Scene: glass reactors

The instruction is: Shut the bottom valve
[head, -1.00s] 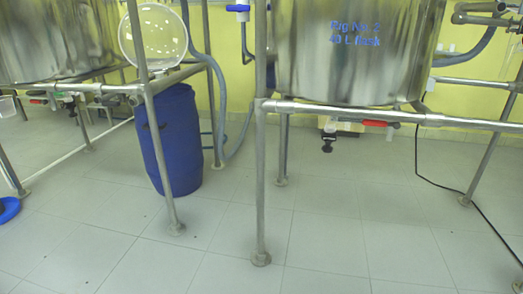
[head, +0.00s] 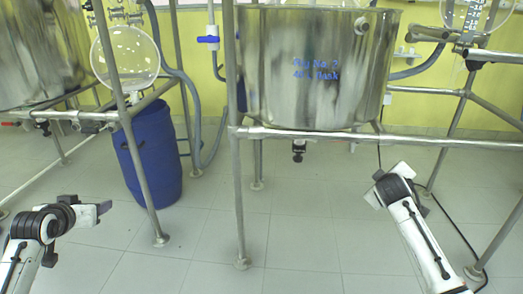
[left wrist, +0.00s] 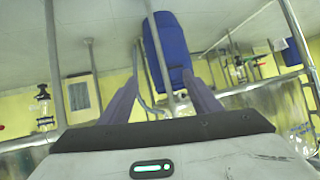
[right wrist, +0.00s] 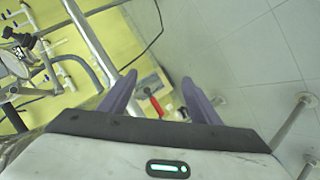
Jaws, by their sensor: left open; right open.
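The bottom valve (head: 299,150) is a dark outlet hanging under the steel vessel (head: 310,70) in the middle of the head view. Its red lever handle (right wrist: 155,104) shows between the fingers in the right wrist view, some way beyond them; I cannot make it out in the head view. My right gripper (head: 388,186) is to the right of the valve and lower in the picture, and its fingers are spread and empty in the right wrist view (right wrist: 158,97). My left gripper (head: 98,210) is open and empty at the lower left, far from the valve.
A steel rail (head: 330,135) runs across in front of the vessel, with an upright leg (head: 238,200) left of the valve. A blue drum (head: 150,155) stands left. A black cable (head: 455,225) lies at the right. The floor (head: 310,235) between my arms is clear.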

